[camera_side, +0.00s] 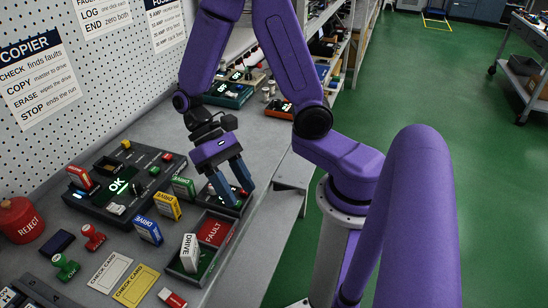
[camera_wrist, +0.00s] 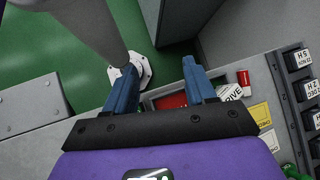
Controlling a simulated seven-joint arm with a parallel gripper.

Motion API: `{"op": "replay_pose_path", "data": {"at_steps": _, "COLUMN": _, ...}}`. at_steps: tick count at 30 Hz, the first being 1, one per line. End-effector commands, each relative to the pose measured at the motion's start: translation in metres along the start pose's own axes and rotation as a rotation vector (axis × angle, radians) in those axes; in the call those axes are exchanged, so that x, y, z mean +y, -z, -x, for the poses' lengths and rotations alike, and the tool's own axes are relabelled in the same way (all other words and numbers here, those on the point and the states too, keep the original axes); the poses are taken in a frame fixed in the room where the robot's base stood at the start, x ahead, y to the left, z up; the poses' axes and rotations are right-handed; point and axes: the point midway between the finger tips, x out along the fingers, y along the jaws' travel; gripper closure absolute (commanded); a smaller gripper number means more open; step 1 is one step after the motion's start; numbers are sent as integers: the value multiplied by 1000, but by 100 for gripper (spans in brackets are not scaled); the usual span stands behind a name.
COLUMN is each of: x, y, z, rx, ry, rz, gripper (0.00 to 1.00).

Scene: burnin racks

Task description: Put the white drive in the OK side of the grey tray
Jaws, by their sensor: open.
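The white drive (camera_side: 190,253) stands roughly upright, leaning slightly, in the green-floored side of the grey tray (camera_side: 236,236). Any lettering on that green floor is hidden or too small to read. The tray's red FAULT side (camera_side: 213,229) is empty. My gripper (camera_side: 236,193) is open and empty, pointing down beyond the tray's far end and apart from the drive. In the wrist view, my two blue fingers (camera_wrist: 157,72) are spread. The red side (camera_wrist: 172,101) shows between them, and the white drive (camera_wrist: 232,92) shows partly behind the right finger.
Yellow (camera_side: 168,206), blue-and-white (camera_side: 147,230) and green (camera_side: 183,186) drives stand left of the tray. The black copier (camera_side: 122,183) shows OK. Stamps, check cards (camera_side: 136,285) and a red REJECT bin (camera_side: 18,220) lie farther left and near. A small dark device sits below my gripper.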

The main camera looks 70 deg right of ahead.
Motion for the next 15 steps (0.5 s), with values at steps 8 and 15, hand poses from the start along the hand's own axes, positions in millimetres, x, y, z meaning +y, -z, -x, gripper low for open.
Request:
{"op": "replay_pose_path", "data": {"at_steps": 8, "x": 23, "y": -33, "z": 1, "rx": 160, "ry": -254, "rz": 377, "gripper": 45}}
{"op": "replay_pose_path", "data": {"at_steps": 15, "x": 37, "y": -57, "z": 5, "rx": 303, "ry": -435, "rz": 709, "gripper": 45}}
